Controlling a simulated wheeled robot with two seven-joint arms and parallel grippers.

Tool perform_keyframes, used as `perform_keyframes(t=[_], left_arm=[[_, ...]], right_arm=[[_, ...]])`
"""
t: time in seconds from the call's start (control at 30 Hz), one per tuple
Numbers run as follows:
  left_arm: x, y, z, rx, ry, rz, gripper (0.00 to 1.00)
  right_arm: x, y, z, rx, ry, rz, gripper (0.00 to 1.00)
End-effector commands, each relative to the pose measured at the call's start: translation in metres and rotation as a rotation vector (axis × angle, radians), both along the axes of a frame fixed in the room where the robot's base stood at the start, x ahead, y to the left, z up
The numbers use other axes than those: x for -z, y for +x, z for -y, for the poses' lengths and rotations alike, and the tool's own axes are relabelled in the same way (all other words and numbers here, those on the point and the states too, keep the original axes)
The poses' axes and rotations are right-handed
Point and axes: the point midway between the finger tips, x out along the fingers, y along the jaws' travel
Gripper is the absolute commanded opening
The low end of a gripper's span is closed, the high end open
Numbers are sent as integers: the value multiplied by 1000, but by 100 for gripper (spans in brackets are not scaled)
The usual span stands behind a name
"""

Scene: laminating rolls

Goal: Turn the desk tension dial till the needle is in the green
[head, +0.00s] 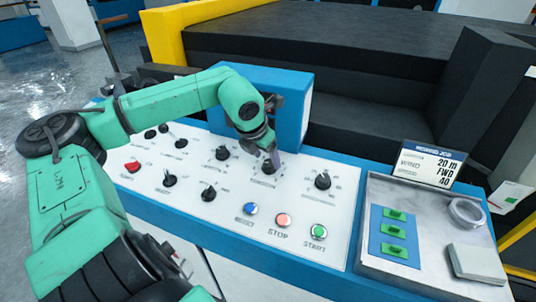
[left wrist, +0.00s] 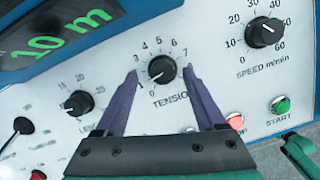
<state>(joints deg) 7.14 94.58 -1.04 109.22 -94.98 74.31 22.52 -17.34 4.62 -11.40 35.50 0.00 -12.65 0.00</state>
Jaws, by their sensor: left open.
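The tension dial is a round black knob (left wrist: 162,69) with a white pointer mark, on the white control panel. In the left wrist view its scale is printed around it and the mark points to the lower left, near the low numbers. In the head view the dial (head: 267,168) is partly covered by my left gripper (head: 272,156). My left gripper (left wrist: 160,78) is open, with one dark finger on each side of the dial; I cannot tell whether they touch it. No needle gauge shows. My right gripper is not in view.
The speed knob (head: 323,181) stands to the right. Blue, red and green buttons (head: 318,231) lie in front. A blue display housing (head: 270,95) rises behind the dial. A tray (head: 425,272) with a ring is at the right.

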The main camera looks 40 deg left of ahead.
Motion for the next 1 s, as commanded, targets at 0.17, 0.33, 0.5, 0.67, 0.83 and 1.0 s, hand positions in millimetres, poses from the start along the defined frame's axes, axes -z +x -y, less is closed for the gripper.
perform_keyframes(t=[0.17, 0.33, 0.5, 0.67, 0.83, 1.0], left_arm=[[15, 4, -1, 1, 2, -9, 72], [21, 7, 0, 5, 0, -5, 72], [22, 8, 1, 7, -1, -2, 72], [22, 8, 1, 7, -1, -3, 45], [22, 8, 1, 7, -1, -3, 0], [22, 7, 1, 13, 0, -4, 0]], right_arm=[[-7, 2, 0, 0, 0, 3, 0], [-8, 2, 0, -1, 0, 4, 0], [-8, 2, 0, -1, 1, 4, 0], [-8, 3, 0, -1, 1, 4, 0], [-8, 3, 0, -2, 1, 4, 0], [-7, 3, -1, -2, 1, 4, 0]])
